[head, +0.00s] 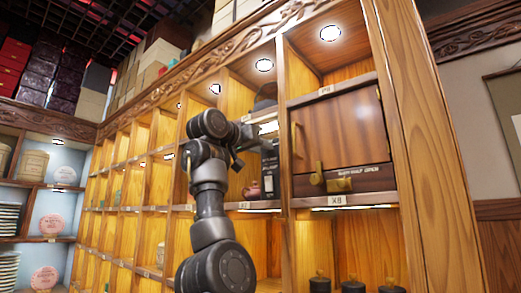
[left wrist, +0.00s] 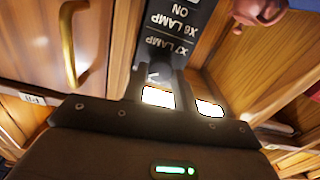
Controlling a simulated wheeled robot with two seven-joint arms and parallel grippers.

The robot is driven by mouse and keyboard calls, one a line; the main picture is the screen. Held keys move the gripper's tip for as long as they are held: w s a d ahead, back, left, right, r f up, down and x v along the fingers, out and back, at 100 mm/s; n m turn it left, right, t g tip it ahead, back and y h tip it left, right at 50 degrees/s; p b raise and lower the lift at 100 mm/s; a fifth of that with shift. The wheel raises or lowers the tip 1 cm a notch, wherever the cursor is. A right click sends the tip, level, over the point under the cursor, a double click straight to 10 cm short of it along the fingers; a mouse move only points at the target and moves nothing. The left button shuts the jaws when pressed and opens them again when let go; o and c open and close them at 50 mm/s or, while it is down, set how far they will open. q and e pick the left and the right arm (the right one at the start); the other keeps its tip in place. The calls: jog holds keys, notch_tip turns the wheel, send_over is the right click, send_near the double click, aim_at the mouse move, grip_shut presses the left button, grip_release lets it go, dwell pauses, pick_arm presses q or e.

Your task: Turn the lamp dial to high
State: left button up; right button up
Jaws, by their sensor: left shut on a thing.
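A dark label panel (head: 270,168) stands upright in a compartment beside the wooden cabinet door. In the left wrist view the panel (left wrist: 178,28) appears upside down, with "X7 LAMP" and "X6 LAMP ON" printed on it. A small grey dial (left wrist: 157,72) shows at the panel's end, partly hidden by my fingers. My left gripper (left wrist: 168,92) is shut on the dial. In the head view my left gripper (head: 262,130) reaches the panel's upper part, and the dial is hidden there. The dial's exact setting cannot be read. My right gripper is not in view.
A wooden door (head: 345,130) with a brass handle (head: 297,140) is close right of my gripper. A small reddish pot (head: 252,191) stands left of the panel. Dark canisters (head: 320,282) stand lower right.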

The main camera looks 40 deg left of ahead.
pick_arm(q)
jog(key=shift+m, duration=0.3)
jog(key=o, duration=1)
jog(key=shift+c, duration=0.2)
jog(key=s+b, duration=0.5)
jog(key=s, duration=0.5)
jog(key=shift+s, duration=0.4)
jog(key=shift+d, duration=0.1)
